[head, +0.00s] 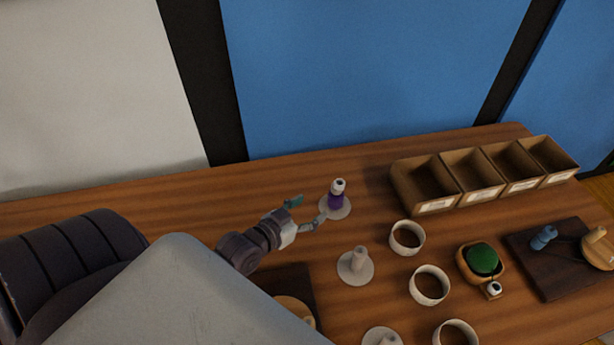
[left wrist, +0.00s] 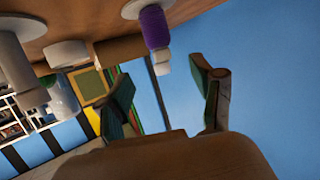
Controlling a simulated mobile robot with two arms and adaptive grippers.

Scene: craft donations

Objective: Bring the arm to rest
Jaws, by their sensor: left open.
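My left gripper (head: 307,211) is open and empty above the wooden table, its two fingers spread. The spool also shows in the left wrist view (left wrist: 154,28), near the top, beyond the open left fingers (left wrist: 165,98). There is a visible gap between the fingers and the spool in that view. My right gripper is in neither view.
Behind on the right is a cardboard bin row (head: 408,190) with several labelled compartments. An empty holder (head: 355,267), white rings (head: 407,251), a green pincushion (head: 482,259) and a dark board (head: 556,284) with a blue spool (head: 543,237) stand around. The table's back left is clear.

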